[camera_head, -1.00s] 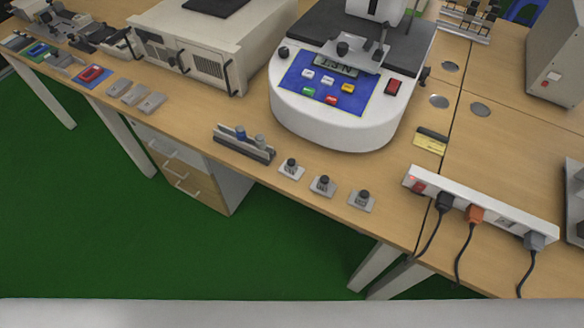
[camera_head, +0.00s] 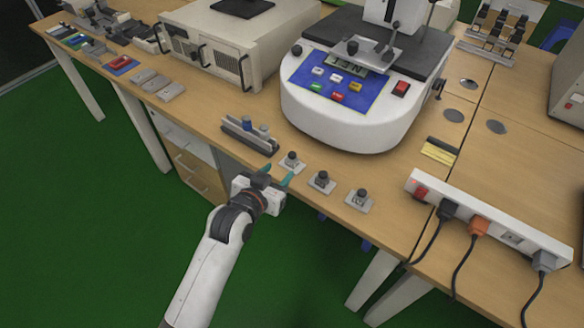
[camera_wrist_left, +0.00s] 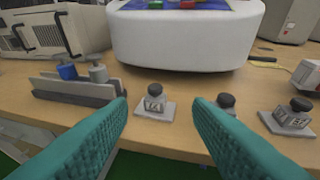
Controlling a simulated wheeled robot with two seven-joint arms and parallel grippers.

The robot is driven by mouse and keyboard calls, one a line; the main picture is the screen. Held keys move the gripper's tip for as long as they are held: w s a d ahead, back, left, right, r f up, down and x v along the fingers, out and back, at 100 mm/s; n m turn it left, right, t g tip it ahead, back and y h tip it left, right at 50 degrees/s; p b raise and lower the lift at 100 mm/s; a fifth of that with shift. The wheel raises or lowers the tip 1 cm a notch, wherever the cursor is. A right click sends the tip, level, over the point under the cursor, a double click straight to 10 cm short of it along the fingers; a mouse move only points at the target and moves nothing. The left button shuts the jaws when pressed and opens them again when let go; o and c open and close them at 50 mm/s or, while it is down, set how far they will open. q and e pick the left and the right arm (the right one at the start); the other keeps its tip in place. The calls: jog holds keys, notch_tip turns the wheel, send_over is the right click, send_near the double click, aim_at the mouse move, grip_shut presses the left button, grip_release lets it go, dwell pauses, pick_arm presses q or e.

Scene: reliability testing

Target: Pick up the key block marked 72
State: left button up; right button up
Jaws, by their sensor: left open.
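Three small key blocks with black knobs on pale square bases stand in a row along the table's front edge: a left block (camera_head: 291,161), a middle block (camera_head: 321,182) and a right block (camera_head: 358,200). In the left wrist view the left block (camera_wrist_left: 155,106) shows between the fingers, and the right block (camera_wrist_left: 290,119) is at the right. The middle block (camera_wrist_left: 227,103) is partly hidden by a finger. Their markings are too small to read surely. My left gripper (camera_head: 277,174) is open and empty, in front of the left block. My right gripper is not in view.
A grey holder (camera_head: 248,135) with cylinders stands left of the blocks. A white machine (camera_head: 345,125) with a blue panel stands behind them. A power strip (camera_head: 490,218) with plugged cables lies to the right. The table's front edge is close to the blocks.

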aim_at(291, 156)
pick_arm(q)
jog(key=x, duration=0.6)
jog(key=shift+w, duration=0.15)
jog(key=shift+a+x, duration=0.2)
jog(key=shift+x, duration=1.1)
jog(key=shift+a+x, duration=0.15)
jog(key=shift+x, duration=1.15)
jog(key=shift+w+f, duration=0.1)
jog(key=shift+c, duration=0.6)
grip_shut()
